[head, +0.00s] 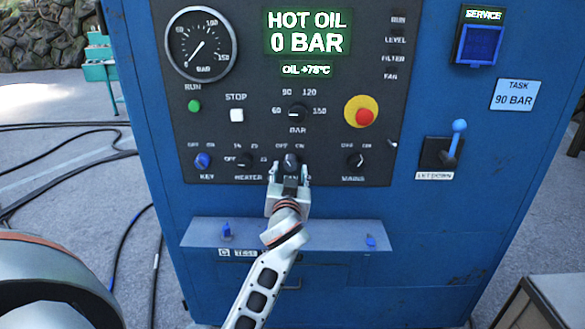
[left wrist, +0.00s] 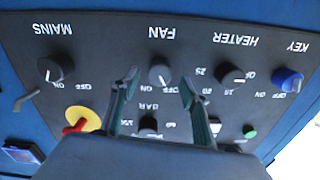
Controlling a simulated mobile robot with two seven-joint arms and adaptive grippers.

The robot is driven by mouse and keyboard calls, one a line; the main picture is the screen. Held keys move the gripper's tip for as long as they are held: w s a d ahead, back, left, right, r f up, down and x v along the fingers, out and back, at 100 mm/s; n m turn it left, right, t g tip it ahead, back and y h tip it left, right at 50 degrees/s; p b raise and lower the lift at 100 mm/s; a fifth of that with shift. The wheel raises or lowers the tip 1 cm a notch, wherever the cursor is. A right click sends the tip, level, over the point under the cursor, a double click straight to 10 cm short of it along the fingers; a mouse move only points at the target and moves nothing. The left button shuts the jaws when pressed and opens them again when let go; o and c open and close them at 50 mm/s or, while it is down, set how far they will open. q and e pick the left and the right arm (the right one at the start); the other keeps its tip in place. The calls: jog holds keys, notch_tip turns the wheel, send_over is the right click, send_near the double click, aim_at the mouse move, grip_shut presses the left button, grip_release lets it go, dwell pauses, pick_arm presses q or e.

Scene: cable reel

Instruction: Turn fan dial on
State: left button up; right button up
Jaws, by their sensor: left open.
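The fan dial (head: 291,161) is a dark round knob in the lower row of the black control panel, with OFF and ON above it. It also shows in the upside-down left wrist view (left wrist: 160,75), where its pale mark seems to lean toward OFF. My left gripper (head: 289,173) is open at the fan dial, its fingertips to either side of the knob. In the left wrist view the two fingers (left wrist: 158,88) flank the knob with visible gaps; contact cannot be made out. My right gripper is not in view.
The heater dial (head: 244,160) and mains dial (head: 356,160) flank the fan dial; the blue key switch (head: 202,161) is farther left. The pressure dial (head: 297,113) and red emergency button (head: 364,116) sit above. A ledge (head: 330,236) juts out below the panel.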

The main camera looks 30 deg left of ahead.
aim_at(291, 163)
pick_arm(q)
jog(key=shift+x, duration=1.35)
jog(key=c, duration=1.1)
